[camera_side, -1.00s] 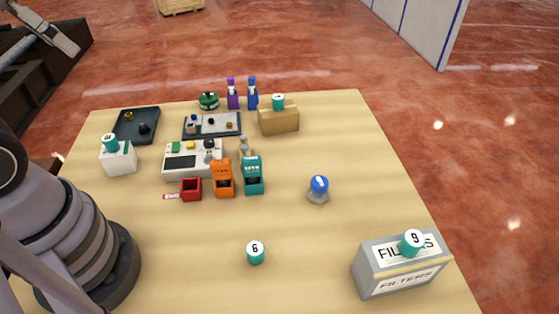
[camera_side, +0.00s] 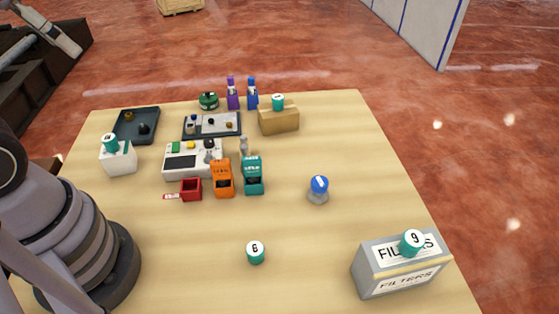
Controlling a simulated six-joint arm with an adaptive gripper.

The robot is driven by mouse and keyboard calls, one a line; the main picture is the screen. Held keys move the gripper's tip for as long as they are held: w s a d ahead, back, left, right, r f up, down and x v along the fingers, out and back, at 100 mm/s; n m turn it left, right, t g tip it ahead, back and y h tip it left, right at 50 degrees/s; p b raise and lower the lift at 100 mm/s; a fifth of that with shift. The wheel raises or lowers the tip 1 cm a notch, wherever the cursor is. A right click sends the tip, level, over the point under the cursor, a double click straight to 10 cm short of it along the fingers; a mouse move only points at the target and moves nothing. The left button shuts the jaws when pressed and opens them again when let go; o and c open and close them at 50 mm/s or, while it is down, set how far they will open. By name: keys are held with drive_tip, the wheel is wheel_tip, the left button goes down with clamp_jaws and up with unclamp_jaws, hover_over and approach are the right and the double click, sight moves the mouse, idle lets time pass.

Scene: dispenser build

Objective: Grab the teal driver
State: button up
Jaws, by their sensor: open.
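An upright teal unit (camera_side: 252,176) with a white-lettered top and a dark opening in its front stands near the middle of the table. It is the closest match to the teal driver, but I cannot read its label clearly. An orange unit (camera_side: 222,180) of similar shape stands just left of it. My gripper (camera_side: 71,47) shows at the upper left edge, high and far from the teal unit. It is open, with nothing visible in it.
A red bin (camera_side: 190,189), a white-grey panel (camera_side: 181,162) and small grey parts crowd the teal unit. A blue-topped piece (camera_side: 319,186) stands to its right. Teal numbered cans stand on the table (camera_side: 255,254) and on the filters box (camera_side: 398,275). The front middle is mostly clear.

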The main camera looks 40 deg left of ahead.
drive_tip(key=w+f+m+g+y, duration=0.5)
drive_tip(key=w+f+m+g, duration=0.1)
drive_tip(key=w, duration=0.1)
drive_tip(key=m+t+y, duration=0.8)
drive_tip(key=m+t, duration=0.5)
drive_tip(key=m, duration=0.8)
hover_over(252, 171)
drive_tip(key=v, duration=0.4)
wheel_tip(252, 171, down, 23)
wheel_tip(252, 171, down, 5)
drive_tip(key=shift+w+a+r, duration=0.1)
drive_tip(key=shift+a, duration=0.05)
drive_tip(key=shift+f, duration=0.6)
drive_tip(key=x, duration=0.5)
drive_tip(key=shift+f, duration=0.4)
